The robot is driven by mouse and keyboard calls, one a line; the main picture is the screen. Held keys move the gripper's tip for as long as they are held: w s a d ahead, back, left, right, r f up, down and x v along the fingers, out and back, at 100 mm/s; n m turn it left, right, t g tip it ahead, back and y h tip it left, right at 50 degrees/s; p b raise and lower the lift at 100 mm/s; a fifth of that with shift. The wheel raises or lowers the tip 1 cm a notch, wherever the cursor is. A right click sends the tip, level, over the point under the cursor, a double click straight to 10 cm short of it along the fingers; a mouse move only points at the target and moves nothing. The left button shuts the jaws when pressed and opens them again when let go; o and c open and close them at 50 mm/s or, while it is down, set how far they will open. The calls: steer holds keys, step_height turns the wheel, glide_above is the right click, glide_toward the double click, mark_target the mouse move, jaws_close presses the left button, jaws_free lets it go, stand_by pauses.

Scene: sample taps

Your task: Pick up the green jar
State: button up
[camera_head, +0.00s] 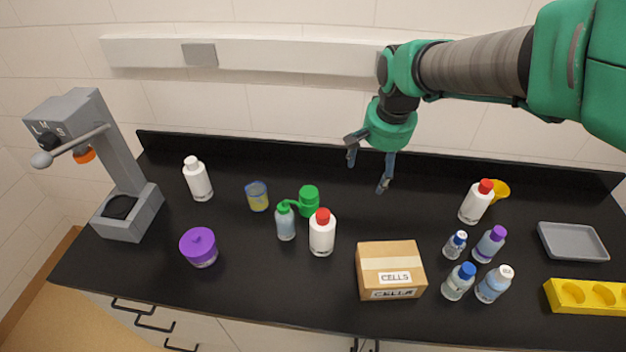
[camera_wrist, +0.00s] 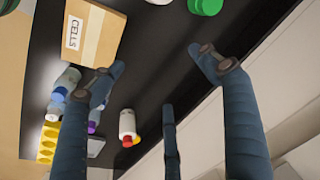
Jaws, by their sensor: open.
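The green jar (camera_head: 308,203) stands on the black bench left of centre in the head view, just behind a green-capped wash bottle (camera_head: 286,224). The wash bottle's spout reaches across in front of the jar. In the wrist view a green round top, likely the jar's lid (camera_wrist: 206,5), is cut off by the upper edge. My gripper (camera_head: 368,174) is open and empty, raised above the back of the bench, to the right of the jar and apart from it. Its spread fingers (camera_wrist: 160,75) also show in the wrist view.
A white red-capped bottle (camera_head: 322,236) stands close in front of the jar, and a yellow-filled container (camera_head: 257,197) to its left. A cardboard box (camera_head: 391,265) is to the right. Several bottles crowd the right side. The back wall (camera_head: 270,110) is near my gripper.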

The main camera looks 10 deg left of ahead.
steer(key=w+a+f+m+g+p, duration=0.1)
steer(key=w+a+f+p, duration=0.3)
steer(key=w+a+f, duration=0.55)
steer(key=g+p, duration=0.1)
steer(key=p, duration=0.1)
glide_above(309, 192)
steer(key=shift+m+h, duration=0.3)
steer(key=shift+m, duration=0.1)
step_height(309, 192, down, 6)
steer(key=shift+a+f, duration=0.1)
steer(key=shift+f, duration=0.15)
steer(key=shift+w+f, duration=0.1)
steer(key=shift+f, duration=4.2)
steer(key=shift+f, duration=0.1)
steer(key=shift+f+b, duration=0.3)
steer(key=shift+f, duration=2.2)
